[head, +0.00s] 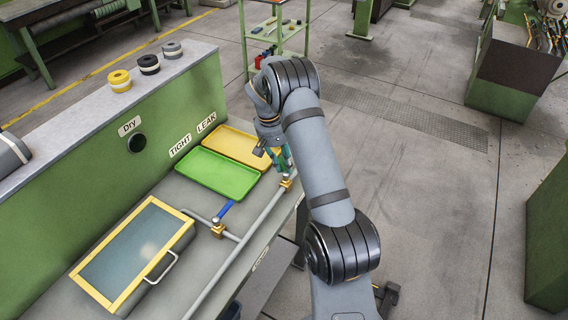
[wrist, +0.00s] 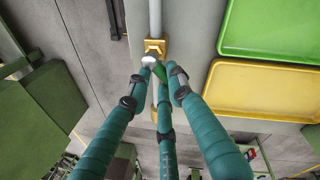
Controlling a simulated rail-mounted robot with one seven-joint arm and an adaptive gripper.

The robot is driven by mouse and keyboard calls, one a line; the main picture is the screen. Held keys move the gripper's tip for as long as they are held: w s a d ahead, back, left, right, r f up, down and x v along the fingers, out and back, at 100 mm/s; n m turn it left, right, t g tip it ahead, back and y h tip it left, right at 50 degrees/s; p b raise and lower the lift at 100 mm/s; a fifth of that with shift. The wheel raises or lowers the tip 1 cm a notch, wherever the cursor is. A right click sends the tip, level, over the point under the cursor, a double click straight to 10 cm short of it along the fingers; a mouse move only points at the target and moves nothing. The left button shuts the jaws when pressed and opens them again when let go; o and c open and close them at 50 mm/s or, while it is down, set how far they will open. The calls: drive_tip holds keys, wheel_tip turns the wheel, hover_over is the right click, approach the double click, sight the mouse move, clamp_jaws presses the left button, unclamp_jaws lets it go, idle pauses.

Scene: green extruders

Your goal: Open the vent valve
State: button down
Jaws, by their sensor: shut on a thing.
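A brass valve (head: 287,183) sits on the grey pipe near the right end of the bench. In the wrist view this brass valve body (wrist: 154,46) has a round pale cap and a green handle (wrist: 159,73). My gripper (head: 284,165) is over that valve with its teal fingers pointing down. In the wrist view my gripper (wrist: 160,84) has its fingers closed in around the green handle, which they partly hide. A second brass valve (head: 218,230) with a blue handle (head: 224,209) stands farther left on a branch pipe, apart from my gripper.
A green tray (head: 217,192) and a yellow tray (head: 222,130) lie behind the pipe, close to my gripper. A yellow-framed glass-topped box (head: 176,210) is at the left. Rolls of tape (head: 149,64) stand on the ledge. Floor to the right is open.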

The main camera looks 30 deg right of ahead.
sight(284, 165)
drive_tip(key=shift+m, duration=0.4)
drive_tip(key=m+b, duration=0.2)
drive_tip(key=m, duration=0.1)
drive_tip(key=shift+s+d+f+m+g, duration=0.1)
drive_tip(key=shift+s+d+m+g, duration=0.05)
drive_tip(key=shift+d+m+g, duration=0.2)
drive_tip(key=shift+s+d+m+g+y+b, duration=0.2)
drive_tip(key=shift+m+y+b, duration=0.05)
drive_tip(key=shift+m, duration=0.8)
drive_tip(key=shift+s+d+m+g+y+b, duration=0.15)
drive_tip(key=shift+d+m+y+b, duration=0.1)
drive_tip(key=shift+m, duration=0.75)
drive_tip(key=c, duration=1.5)
unclamp_jaws()
drive_tip(key=shift+c, duration=0.2)
wheel_tip(284, 165, up, 12)
drive_tip(key=w+a, duration=0.1)
drive_tip(key=w, duration=0.1)
drive_tip(key=shift+a, duration=0.2)
drive_tip(key=shift+s, duration=0.1)
